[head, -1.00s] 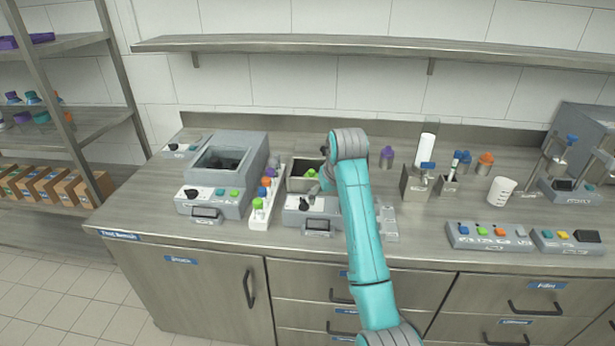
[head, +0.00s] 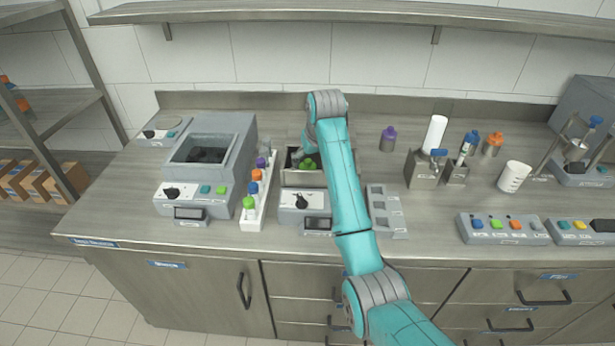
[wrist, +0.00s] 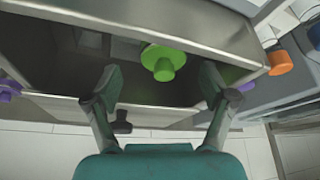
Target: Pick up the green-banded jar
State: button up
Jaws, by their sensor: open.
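The jar's body and any band are mostly hidden. My gripper (wrist: 160,76) is open, its two fingers apart on either side of the green top and not visibly touching it. In the head view my arm partly covers the basin and the gripper is largely hidden.
Left of the basin, a white rack (head: 262,222) holds bottles with green, blue, orange and purple caps. A grey machine (head: 208,165) stands farther left. A grey panel with a black knob (head: 301,201) is in front of the basin. The basin walls lie close around my fingers.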

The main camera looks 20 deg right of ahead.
aim_at(308, 167)
jog(key=shift+a+x, duration=0.2)
jog(key=shift+x, duration=2.55)
jog(key=shift+s, duration=0.1)
jog(key=c, duration=1.4)
